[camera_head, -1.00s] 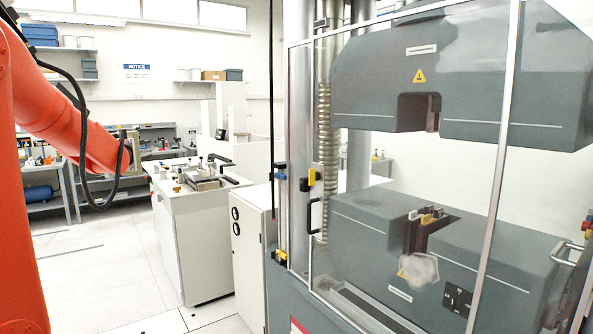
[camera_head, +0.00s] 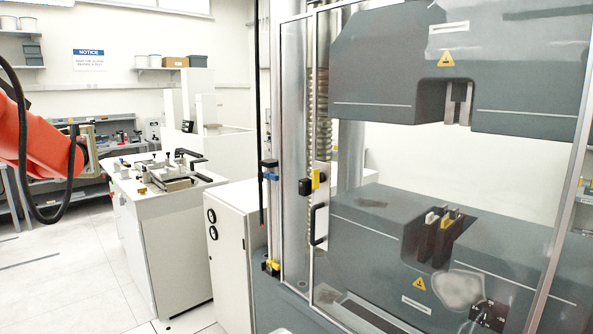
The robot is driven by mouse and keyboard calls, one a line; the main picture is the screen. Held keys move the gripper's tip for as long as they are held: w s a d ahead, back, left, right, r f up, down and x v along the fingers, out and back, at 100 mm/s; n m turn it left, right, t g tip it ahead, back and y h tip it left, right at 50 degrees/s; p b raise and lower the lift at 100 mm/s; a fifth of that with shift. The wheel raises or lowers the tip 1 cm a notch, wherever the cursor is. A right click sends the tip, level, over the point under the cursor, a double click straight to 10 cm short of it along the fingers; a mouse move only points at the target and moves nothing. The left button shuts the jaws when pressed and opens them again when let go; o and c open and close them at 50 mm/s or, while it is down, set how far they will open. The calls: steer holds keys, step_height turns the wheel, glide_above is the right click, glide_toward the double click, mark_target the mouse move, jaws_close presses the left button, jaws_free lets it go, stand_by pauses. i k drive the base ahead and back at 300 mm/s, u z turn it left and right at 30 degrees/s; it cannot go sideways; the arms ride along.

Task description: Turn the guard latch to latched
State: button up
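A clear guard door with a metal frame (camera_head: 312,262) covers the front of the grey testing machine (camera_head: 385,90) and looks closed. A small yellow and black piece, which looks like the guard latch (camera_head: 316,179), sits on a metal plate at the door's left edge. Whether it is turned to latched is too small to tell. A black door handle (camera_head: 317,224) is just below it. My gripper (camera_head: 88,148) is at the far left, well apart from the latch. Its end is small and seen from the side, so its fingers are unclear.
A blue and black fitting (camera_head: 268,170) is on the post left of the door. A white cabinet (camera_head: 228,250) stands beside the machine. A white bench (camera_head: 165,225) with fixtures on top is behind it. Open floor (camera_head: 65,270) lies at the lower left.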

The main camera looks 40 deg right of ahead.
mark_target(318, 177)
steer(key=i, duration=0.85)
steer(key=u, duration=0.9)
